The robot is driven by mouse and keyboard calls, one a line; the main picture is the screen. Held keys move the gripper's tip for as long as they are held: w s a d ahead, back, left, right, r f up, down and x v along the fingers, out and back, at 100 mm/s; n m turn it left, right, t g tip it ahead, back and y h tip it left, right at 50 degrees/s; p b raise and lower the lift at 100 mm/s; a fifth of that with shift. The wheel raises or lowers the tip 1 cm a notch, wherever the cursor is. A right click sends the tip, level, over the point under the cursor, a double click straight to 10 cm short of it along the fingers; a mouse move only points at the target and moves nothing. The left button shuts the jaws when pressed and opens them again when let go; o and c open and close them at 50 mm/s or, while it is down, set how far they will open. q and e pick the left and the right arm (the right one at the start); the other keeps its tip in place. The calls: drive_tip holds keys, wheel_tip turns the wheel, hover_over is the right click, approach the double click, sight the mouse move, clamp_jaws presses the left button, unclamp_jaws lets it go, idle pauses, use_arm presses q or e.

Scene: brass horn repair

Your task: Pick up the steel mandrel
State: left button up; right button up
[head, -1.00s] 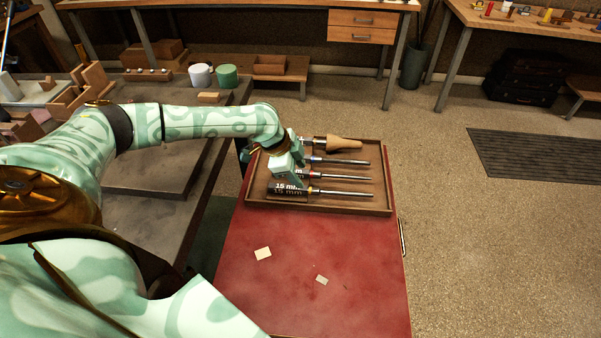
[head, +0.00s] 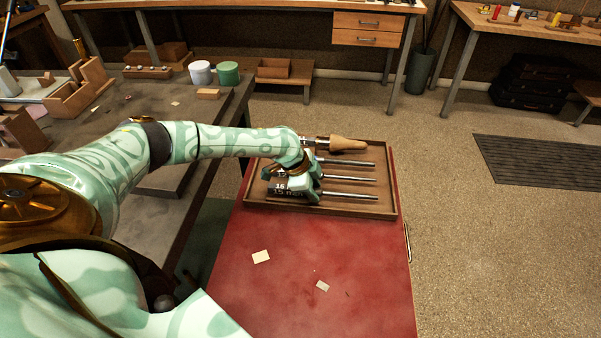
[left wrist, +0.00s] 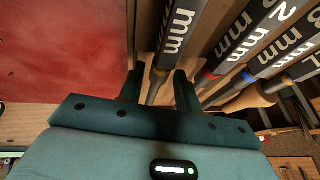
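Several steel mandrels with dark handles and pale size labels lie side by side in a brown tray (head: 391,180). The nearest mandrel (head: 350,196) has a handle that reads 15 mm, and a yellow band (left wrist: 158,75) by its handle in the left wrist view. Two more steel shafts (head: 352,180) (head: 350,163) lie behind it. My left gripper (head: 312,190) is low over the tray, its fingers pointing down. In the left wrist view my left gripper (left wrist: 159,88) is open, with the nearest mandrel between its fingers and gaps visible beside it. My right gripper is out of view.
A wooden cone-shaped tool (head: 347,144) lies at the tray's back. The tray stands on a red-topped surface (head: 310,260), with two small pale pieces in its open front. A grey bench (head: 150,215) stands left, carrying wooden blocks.

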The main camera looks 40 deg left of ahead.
use_arm(q)
clamp_jaws()
